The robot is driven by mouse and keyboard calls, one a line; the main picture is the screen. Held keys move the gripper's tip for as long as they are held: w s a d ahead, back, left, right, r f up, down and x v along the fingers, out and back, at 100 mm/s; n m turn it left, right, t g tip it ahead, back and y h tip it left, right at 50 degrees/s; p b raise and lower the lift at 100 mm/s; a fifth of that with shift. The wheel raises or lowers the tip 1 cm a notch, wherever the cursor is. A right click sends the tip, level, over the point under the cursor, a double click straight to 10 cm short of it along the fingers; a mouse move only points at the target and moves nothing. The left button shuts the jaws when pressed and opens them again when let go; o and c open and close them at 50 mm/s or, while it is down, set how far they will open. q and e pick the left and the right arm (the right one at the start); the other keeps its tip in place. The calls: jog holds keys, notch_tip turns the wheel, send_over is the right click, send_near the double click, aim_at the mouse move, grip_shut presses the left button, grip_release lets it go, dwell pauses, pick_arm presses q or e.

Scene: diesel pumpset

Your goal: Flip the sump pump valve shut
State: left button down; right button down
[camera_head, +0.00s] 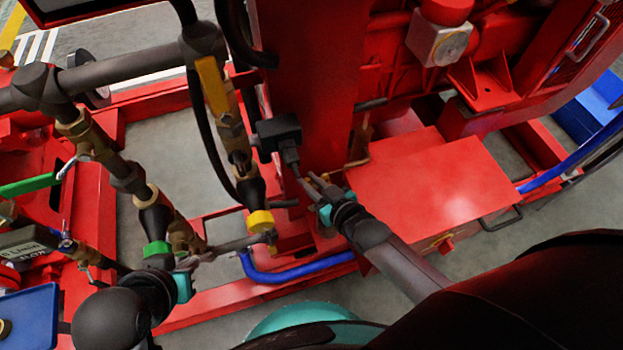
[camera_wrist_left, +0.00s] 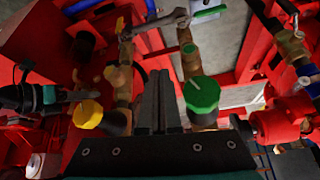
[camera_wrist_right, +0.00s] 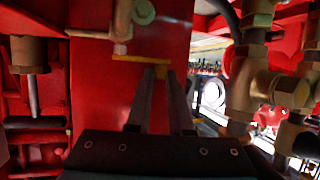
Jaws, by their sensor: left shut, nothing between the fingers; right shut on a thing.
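A yellow lever handle (camera_head: 212,85) stands on a brass valve (camera_head: 232,130) at upper middle. A green lever handle (camera_head: 28,187) lies at far left; I cannot tell which is the sump pump valve. My left gripper (camera_head: 192,260) is shut and empty beside the green-collared pipe; its fingers (camera_wrist_left: 157,85) show between a yellow cap (camera_wrist_left: 88,113) and a green cap (camera_wrist_left: 203,95). My right gripper (camera_head: 308,182) is by the red post. Its fingers (camera_wrist_right: 161,80) are shut on a small brass-coloured piece (camera_wrist_right: 160,71) under a yellow strip (camera_wrist_right: 140,58).
The red post (camera_head: 300,70) and red box (camera_head: 440,185) stand close to my right arm. A blue hose (camera_head: 300,272) runs between the arms. Brass and dark pipes crowd the left side. Bare floor (camera_head: 165,180) shows between the frames.

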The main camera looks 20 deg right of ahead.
pick_arm(q)
jog(key=shift+s+a+r+g, duration=0.2)
jog(key=shift+s+a+g, duration=0.2)
jog(key=shift+s+a, duration=0.15)
pick_arm(e)
jog(key=shift+w, duration=0.1)
jog(key=c, duration=0.8)
grip_release()
jog(key=shift+s, duration=0.2)
pick_arm(q)
jog(key=s+f+g+p, duration=0.2)
jog(key=s+f+p, duration=0.2)
jog(key=f, duration=1)
jog(key=shift+a+f+g+y+p, duration=0.2)
jog(key=shift+a+g+y+p, duration=0.15)
jog(key=shift+p, duration=1.4)
pick_arm(e)
jog(key=shift+v, duration=7.5)
